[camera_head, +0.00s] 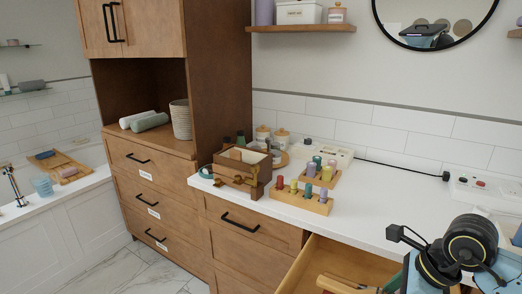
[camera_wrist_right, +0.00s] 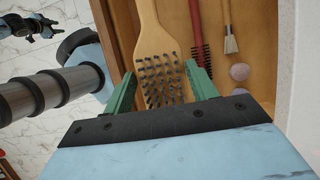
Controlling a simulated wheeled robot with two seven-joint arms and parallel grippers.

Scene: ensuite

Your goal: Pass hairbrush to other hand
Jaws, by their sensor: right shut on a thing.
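The hairbrush (camera_wrist_right: 154,42) is wooden, with a broad head of dark bristles, seen in the right wrist view. My right gripper (camera_wrist_right: 160,74) has its green fingers closed on either side of the bristled head, and the handle points away from the gripper. In the head view a piece of the wooden brush (camera_head: 345,287) shows at the bottom edge, beside my right arm. A small dark jointed part at the upper left of the right wrist view may belong to my left arm; its jaws cannot be made out.
An open wooden drawer (camera_head: 322,262) lies under the brush; it holds a red brush (camera_wrist_right: 198,40), a pale-bristled brush (camera_wrist_right: 229,38) and small round balls (camera_wrist_right: 240,72). The white counter (camera_head: 350,220) above carries a wooden box (camera_head: 240,165) and peg racks (camera_head: 300,199). Its front right is clear.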

